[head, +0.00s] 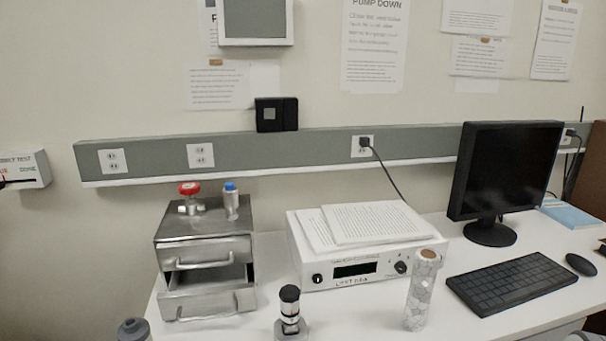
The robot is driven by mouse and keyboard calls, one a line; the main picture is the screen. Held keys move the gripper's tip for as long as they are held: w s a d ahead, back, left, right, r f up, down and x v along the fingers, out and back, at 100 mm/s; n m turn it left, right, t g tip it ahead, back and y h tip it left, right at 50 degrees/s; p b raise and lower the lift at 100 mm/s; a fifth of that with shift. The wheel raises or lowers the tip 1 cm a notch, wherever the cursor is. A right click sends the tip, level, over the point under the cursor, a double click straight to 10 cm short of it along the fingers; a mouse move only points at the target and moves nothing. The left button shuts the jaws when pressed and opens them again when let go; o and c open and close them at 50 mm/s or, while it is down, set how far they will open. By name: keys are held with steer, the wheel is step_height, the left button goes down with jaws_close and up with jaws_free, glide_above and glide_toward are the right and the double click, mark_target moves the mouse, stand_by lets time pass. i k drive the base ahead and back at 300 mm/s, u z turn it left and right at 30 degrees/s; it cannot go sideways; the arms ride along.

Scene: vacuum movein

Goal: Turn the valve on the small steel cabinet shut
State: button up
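The small steel cabinet (203,228) stands at the left end of the white table. It has two drawers with bar handles; the lower drawer (208,301) is pulled out and the upper one (207,253) looks closed. On the cabinet's top is a valve with a red handwheel (189,188) on a metal body. I cannot tell from this view how far the valve is turned. Beside it on the right stands a small metal cylinder with a blue cap (231,201). My gripper is not in view.
A white instrument box (345,271) with papers on top stands right of the cabinet. In front are a black-topped metal fitting (290,312) and a patterned cylinder (421,291). A monitor (506,170) and keyboard (511,283) are at the right. The wall rail (240,151) runs behind.

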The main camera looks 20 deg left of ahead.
mark_target(188, 188)
steer(key=z, duration=0.15)
steer(key=k, duration=1.1)
steer(key=u, duration=1.7)
steer(key=i, duration=1)
steer(key=u, duration=0.05)
